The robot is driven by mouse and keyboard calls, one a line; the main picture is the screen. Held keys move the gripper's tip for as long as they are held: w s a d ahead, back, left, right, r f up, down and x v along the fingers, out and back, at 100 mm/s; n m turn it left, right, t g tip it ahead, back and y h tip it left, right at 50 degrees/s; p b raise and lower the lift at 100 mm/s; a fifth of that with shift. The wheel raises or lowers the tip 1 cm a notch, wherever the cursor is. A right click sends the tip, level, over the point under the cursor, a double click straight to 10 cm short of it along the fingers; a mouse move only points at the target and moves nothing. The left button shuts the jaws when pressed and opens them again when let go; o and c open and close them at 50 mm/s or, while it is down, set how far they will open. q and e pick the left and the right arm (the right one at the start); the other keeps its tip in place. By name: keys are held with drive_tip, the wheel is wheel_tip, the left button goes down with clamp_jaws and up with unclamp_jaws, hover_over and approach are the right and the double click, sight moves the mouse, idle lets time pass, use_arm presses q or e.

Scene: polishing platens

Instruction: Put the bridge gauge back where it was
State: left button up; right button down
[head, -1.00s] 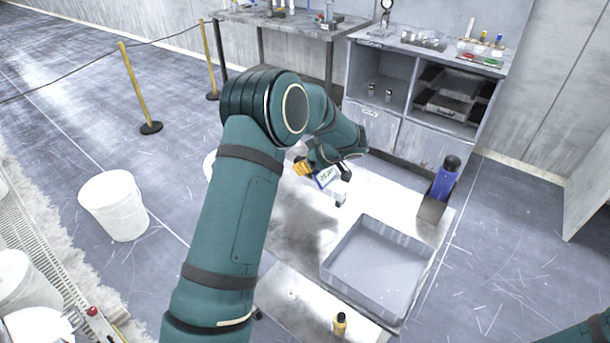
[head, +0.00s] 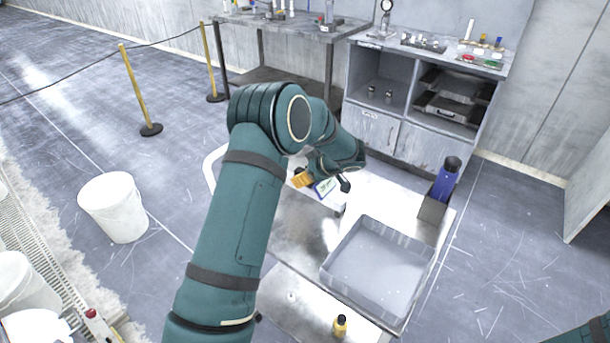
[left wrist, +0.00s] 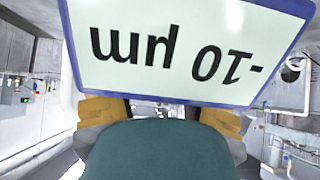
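The bridge gauge (head: 324,187) shows in the head view above the far part of the cart, partly hidden by my left arm. It has a blue-framed display and an orange part. In the left wrist view the display (left wrist: 180,50) fills the top, upside down, reading -10 µm, with orange pieces at both sides below it. My left gripper (head: 335,178) is at the gauge and appears shut on it; the fingertips are mostly hidden. The gauge seems to be held over the cart top, but its clearance is unclear. My right gripper is out of view.
The metal cart (head: 295,245) carries a grey tray (head: 375,265), a blue bottle in a holder (head: 445,182) and a small yellow bottle (head: 340,325). Behind stand a cabinet (head: 400,140) and a workbench (head: 285,27). A white bucket (head: 113,207) and rope posts are at left.

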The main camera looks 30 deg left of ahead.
use_arm(q)
drive_tip(key=shift+d+r, duration=0.1)
drive_tip(key=shift+r, duration=0.1)
drive_tip(key=p+v, duration=0.1)
drive_tip(key=v, duration=1)
drive_tip(key=shift+d+r, duration=0.2)
drive_tip(key=shift+d, duration=0.05)
